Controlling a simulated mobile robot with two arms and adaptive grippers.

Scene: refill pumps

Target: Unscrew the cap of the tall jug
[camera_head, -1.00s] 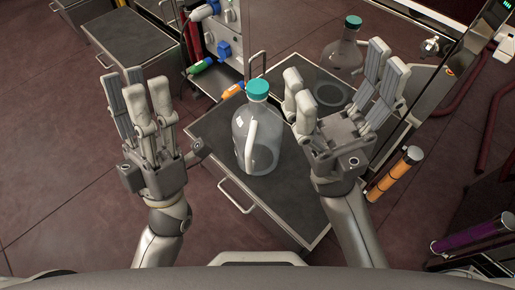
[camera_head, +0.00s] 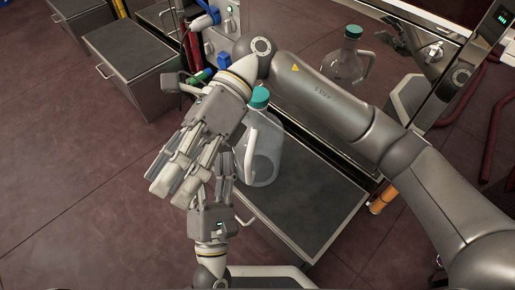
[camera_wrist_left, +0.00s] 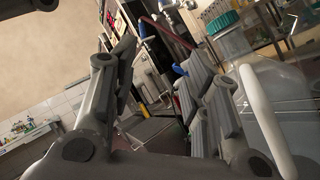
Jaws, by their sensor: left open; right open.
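A clear jug with a teal cap (camera_head: 259,97) and a white handle (camera_head: 250,155) stands upright on the dark-topped drawer cabinet (camera_head: 318,212). Its cap is on. In the left wrist view, the jug's cap (camera_wrist_left: 222,20) and handle (camera_wrist_left: 262,115) show to the right of the open fingers. Neither gripper holds anything.
A second teal-capped jug shape (camera_head: 345,62) shows behind; I cannot tell whether it is a reflection. A dark cabinet (camera_head: 135,50) stands at upper left. An orange cylinder (camera_head: 381,200) stands right of the drawer cabinet. The red floor at lower left is clear.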

